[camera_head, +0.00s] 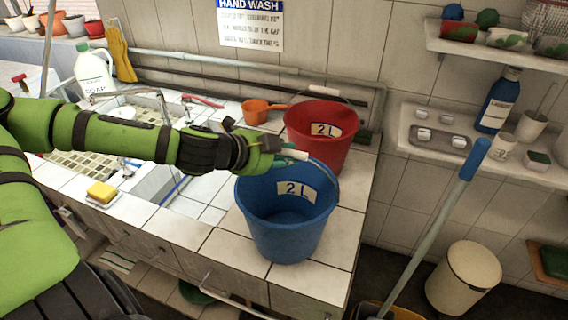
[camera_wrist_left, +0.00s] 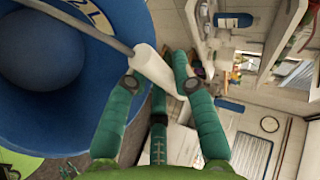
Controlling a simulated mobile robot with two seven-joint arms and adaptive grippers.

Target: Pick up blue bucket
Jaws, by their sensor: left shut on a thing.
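The blue bucket (camera_head: 285,230), with a "2 L" label, is at the front right of the tiled counter and looks upright. I cannot tell whether its base touches the tiles. My left gripper (camera_head: 286,157) is at the bucket's upper rim, on its handle. In the left wrist view, the green fingers (camera_wrist_left: 159,80) are closed around the white grip of the handle (camera_wrist_left: 153,66), with the blue bucket (camera_wrist_left: 75,118) at the left. My right gripper is not in view.
A red bucket (camera_head: 320,145) stands close behind the blue one. An orange pot (camera_head: 257,110) is beside it. The sink, a yellow sponge (camera_head: 102,192) and a soap jug (camera_head: 95,75) are at the left. A blue-topped pole (camera_head: 440,225) rises at the right.

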